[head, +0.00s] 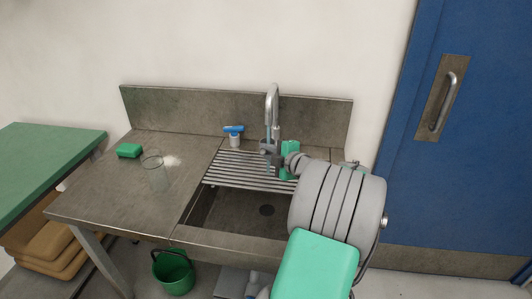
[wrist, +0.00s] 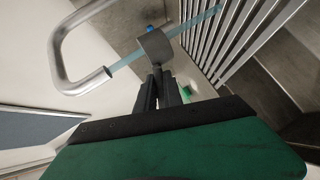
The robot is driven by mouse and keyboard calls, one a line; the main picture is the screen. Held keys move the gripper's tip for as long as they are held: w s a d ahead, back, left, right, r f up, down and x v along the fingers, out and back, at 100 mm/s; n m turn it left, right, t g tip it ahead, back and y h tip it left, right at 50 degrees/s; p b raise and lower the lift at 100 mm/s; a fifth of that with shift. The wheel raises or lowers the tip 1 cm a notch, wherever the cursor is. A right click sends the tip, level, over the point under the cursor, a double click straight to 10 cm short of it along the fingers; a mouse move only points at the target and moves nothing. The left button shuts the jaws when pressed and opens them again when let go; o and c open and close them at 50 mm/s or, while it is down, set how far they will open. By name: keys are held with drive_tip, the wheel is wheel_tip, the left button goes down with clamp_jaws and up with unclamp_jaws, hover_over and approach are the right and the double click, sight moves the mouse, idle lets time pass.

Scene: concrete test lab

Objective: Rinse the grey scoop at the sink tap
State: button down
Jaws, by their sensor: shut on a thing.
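The grey scoop (wrist: 155,45) is held at the tips of my gripper (wrist: 158,78), whose dark fingers are closed on it. The metal tap (wrist: 70,50) curves at the left of the wrist view. A pale blue stream of water (wrist: 195,28) runs from its spout and shows on both sides of the scoop, which lies across its line. In the head view the tap (head: 272,100) rises behind the sink (head: 235,212), and the scoop (head: 267,147) is small below its spout. My arm hides the sink's right part.
A slatted rack (head: 245,168) covers the back of the sink. A green sponge (head: 129,151), a clear glass (head: 157,177) and a blue-topped bottle (head: 235,136) stand on the steel counter (head: 110,190). A green bucket (head: 173,272) is below. A blue door (head: 470,160) is at right.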

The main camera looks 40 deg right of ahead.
drive_tip(key=shift+s+d+b, duration=0.1)
drive_tip(key=shift+s+b, duration=0.05)
drive_tip(key=shift+b, duration=0.2)
drive_tip(key=shift+s+d+b, duration=0.15)
drive_tip(key=shift+s+b, duration=0.25)
drive_tip(key=shift+b, duration=0.2)
drive_tip(key=shift+w+a+b, duration=0.3)
drive_tip(key=shift+w+b, duration=0.25)
drive_tip(key=shift+b, duration=0.2)
drive_tip(key=shift+d, duration=0.1)
